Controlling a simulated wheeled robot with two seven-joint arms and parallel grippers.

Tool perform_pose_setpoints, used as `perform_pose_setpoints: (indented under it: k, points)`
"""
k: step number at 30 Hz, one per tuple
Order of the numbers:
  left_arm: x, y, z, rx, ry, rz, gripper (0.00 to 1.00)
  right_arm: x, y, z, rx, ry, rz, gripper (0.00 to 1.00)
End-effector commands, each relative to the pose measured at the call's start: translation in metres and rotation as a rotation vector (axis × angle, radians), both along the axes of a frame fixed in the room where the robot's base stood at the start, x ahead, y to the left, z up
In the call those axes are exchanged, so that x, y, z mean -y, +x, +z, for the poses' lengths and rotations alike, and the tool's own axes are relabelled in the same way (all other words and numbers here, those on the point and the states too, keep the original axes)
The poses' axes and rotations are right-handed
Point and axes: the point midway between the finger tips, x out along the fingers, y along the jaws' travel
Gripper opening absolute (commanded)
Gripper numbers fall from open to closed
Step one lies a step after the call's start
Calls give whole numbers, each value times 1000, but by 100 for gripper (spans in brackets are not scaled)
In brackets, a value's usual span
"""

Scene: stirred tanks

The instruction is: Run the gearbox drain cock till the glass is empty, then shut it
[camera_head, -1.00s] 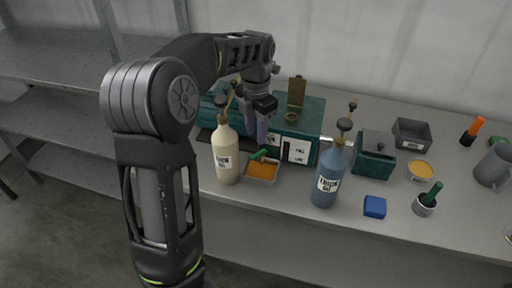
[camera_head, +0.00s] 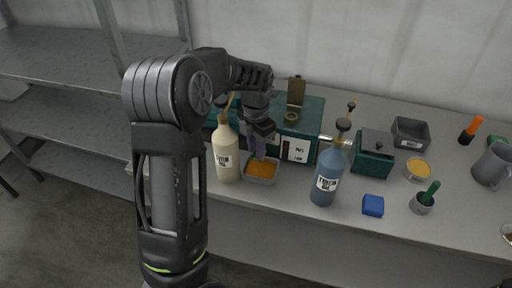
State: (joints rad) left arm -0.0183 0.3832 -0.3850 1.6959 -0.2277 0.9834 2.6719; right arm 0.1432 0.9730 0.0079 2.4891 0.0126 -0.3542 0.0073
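The gearbox is a dark green housing (camera_head: 312,112) at the back of the bench, with white labels on its front and an upright brass-coloured flap on top. A grey tray (camera_head: 262,181) with orange liquid (camera_head: 262,169) sits in front of it. My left gripper (camera_head: 258,154) points down at the gearbox front, just above the tray's back edge. Its fingers and wrist cover the place of the green drain cock handle, and I cannot tell whether they touch it or how far they are open. The sight glass cannot be made out. My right gripper is out of view.
A cream pump bottle (camera_head: 227,155) stands close left of the tray, a blue pump bottle (camera_head: 327,178) to its right. A small green box (camera_head: 373,155), blue block (camera_head: 373,206), grey bin (camera_head: 411,133), orange-filled cup (camera_head: 417,169) and grey jug (camera_head: 492,165) stand farther right.

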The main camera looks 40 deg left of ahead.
Motion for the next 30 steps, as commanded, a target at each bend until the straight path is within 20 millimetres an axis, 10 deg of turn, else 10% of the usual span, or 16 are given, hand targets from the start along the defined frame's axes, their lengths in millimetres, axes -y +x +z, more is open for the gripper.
perform_pose_setpoints:
  k: [8, 30]
  points:
    - [0, 0, 0, 0, 0, 0, 0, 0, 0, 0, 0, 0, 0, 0]
    - [-2, 1, 0, 0, 1, -51, 0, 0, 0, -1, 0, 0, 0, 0]
